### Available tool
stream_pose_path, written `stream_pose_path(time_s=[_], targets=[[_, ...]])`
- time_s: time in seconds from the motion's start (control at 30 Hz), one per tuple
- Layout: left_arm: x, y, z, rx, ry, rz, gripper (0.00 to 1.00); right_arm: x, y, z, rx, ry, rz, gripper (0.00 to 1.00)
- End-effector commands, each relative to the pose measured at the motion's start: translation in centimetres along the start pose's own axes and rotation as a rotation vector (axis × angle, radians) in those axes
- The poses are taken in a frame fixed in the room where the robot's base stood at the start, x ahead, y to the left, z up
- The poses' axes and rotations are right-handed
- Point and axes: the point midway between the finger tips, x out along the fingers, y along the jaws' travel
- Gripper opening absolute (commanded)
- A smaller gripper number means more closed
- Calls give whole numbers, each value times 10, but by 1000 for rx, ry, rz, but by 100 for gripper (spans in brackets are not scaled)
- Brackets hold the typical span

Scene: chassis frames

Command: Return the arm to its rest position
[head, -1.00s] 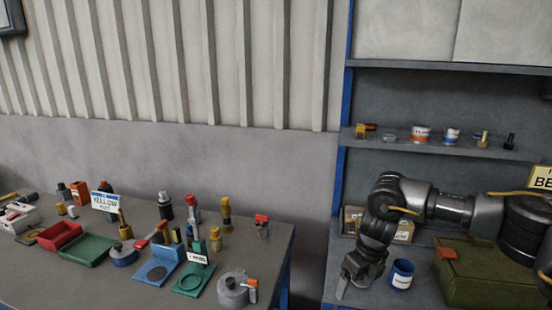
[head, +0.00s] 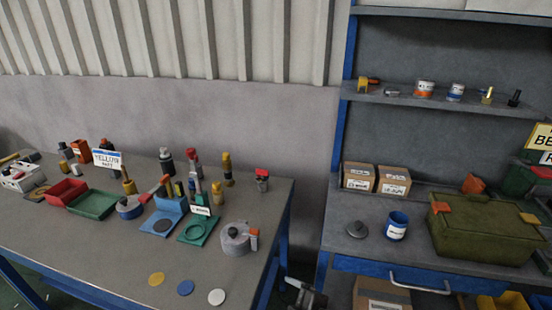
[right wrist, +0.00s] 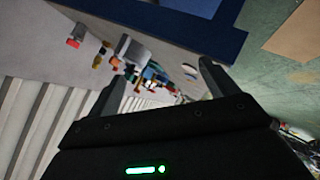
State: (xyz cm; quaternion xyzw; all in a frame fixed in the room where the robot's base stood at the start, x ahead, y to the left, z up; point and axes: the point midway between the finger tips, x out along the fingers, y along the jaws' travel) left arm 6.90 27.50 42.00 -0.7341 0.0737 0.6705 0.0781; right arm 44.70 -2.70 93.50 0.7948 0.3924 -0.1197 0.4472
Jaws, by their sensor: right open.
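My right gripper (head: 305,293) shows at the bottom edge of the head view, low in the gap between the left table and the right shelf unit. Most of its arm is out of view. In the right wrist view its two fingers (right wrist: 160,82) are apart with nothing held between them. The wrist view is strongly tilted, with the cluttered table top beyond the fingers. My left gripper is not in view.
The left table (head: 75,245) holds bottles, trays and three discs. On the right unit stand a blue cup (head: 396,226), a dark lid (head: 357,229), cardboard boxes (head: 393,181) and a green case (head: 483,232). A carton (head: 380,293) sits lower.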

Motion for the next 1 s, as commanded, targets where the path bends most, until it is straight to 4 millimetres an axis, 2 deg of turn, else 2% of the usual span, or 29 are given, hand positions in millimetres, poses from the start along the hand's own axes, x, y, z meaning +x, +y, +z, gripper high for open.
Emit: stream_pose_path(time_s=[0.03,0.1,0.2,0.3,0.4,0.67,0.7,0.87,1.0], targets=[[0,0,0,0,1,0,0,-16,-14,29,170,-90,-4,86],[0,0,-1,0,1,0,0,-40,-30,68,382,-217,0,86],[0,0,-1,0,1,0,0,-73,-55,112,612,-368,4,86],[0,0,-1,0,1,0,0,-102,-77,141,772,-485,8,86],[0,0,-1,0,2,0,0,-128,-96,162,898,-581,14,86],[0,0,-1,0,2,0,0,-192,-141,198,1154,-796,33,86],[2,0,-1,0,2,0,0,-194,-148,204,1178,-819,34,86],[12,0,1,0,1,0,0,-152,-173,236,1168,-825,18,86],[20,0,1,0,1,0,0,-121,-202,264,1167,-837,4,86]])
